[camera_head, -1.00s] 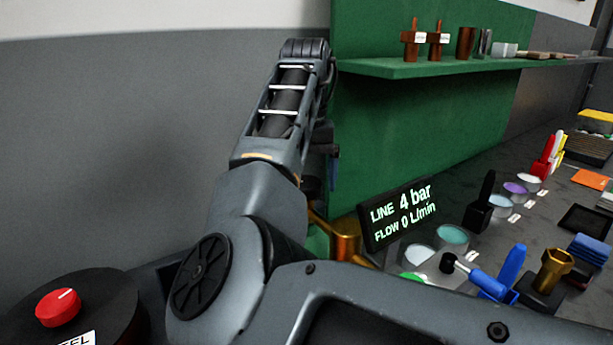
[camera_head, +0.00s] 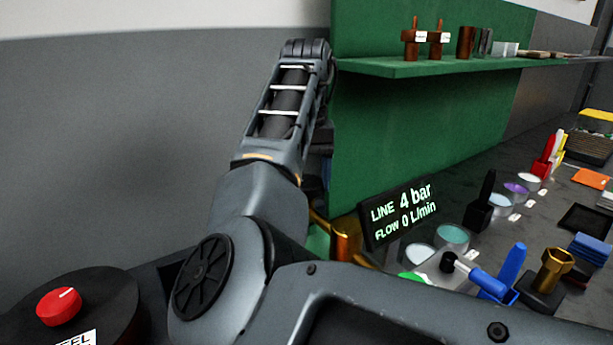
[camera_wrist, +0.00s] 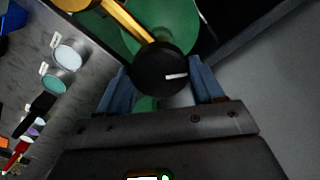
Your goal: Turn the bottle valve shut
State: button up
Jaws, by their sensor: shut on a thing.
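In the wrist view my gripper (camera_wrist: 161,88) has its two blue fingers on either side of a round black knob with a white mark, the bottle valve (camera_wrist: 160,68), and is shut on it. A green rounded body, apparently the bottle (camera_wrist: 178,22), lies behind the knob. A brass pipe (camera_wrist: 122,18) runs from the knob to the upper left. In the head view my arm hides the valve and my gripper. Part of the brass fitting (camera_head: 346,240) shows beside the arm. The display (camera_head: 397,213) reads line 4 bar, flow 0 L/min.
A red knob (camera_head: 59,307) on a dark round base stands at the lower left. Right of the display the bench holds small dishes, a blue-handled tool (camera_head: 482,280) and a brass hex piece (camera_head: 553,270). A green shelf (camera_head: 440,66) juts out above the bench.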

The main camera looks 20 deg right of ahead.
aim_at(307, 181)
jog(key=m, duration=0.5)
jog(key=shift+m, duration=0.4)
jog(key=m, duration=0.5)
jog(key=shift+r, duration=0.1)
jog(key=shift+m, duration=0.3)
jog(key=o, duration=1)
jog(key=shift+o, duration=0.2)
jog(key=shift+r, duration=3.85)
